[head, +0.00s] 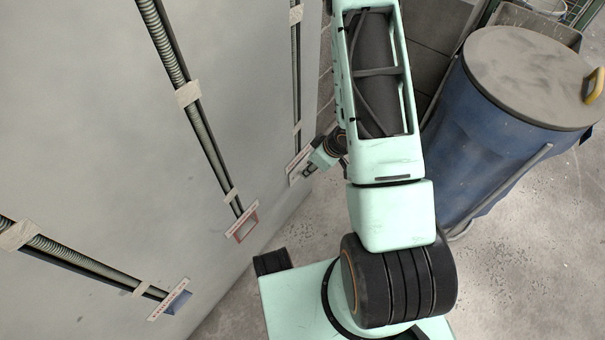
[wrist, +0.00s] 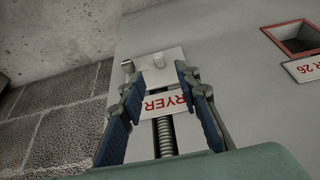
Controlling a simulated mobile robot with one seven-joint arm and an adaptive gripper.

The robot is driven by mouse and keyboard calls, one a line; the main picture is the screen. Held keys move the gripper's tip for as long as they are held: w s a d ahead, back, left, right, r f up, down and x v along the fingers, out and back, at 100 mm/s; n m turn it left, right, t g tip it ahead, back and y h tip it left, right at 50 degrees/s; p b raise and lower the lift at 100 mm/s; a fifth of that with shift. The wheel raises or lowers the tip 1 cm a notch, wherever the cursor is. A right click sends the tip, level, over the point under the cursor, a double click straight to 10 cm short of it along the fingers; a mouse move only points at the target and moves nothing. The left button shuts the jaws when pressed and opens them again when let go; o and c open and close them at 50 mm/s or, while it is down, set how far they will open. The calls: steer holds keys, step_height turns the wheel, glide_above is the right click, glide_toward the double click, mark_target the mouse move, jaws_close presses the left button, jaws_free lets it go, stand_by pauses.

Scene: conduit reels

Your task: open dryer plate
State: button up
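In the head view a small white label strip (head: 299,164) sits low on the grey wall panel, beside my gripper (head: 312,168). In the wrist view my gripper (wrist: 160,74) is open, with one blue-grey finger on each side of the plate. I cannot tell whether the fingers touch it. A pale block (wrist: 160,62) with a small knob (wrist: 127,66) lies just beyond the strip.
Ribbed conduits (head: 187,95) run down the panel (head: 90,130) to other labels, one with a red frame (head: 243,224) and one with a blue piece (head: 177,300). A blue lidded bin (head: 500,130) stands right of my arm.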

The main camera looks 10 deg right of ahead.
steer(key=b+x, duration=0.2)
steer(key=x, duration=0.4)
steer(key=shift+w+f, duration=0.2)
steer(key=shift+f, duration=0.2)
jaws_close()
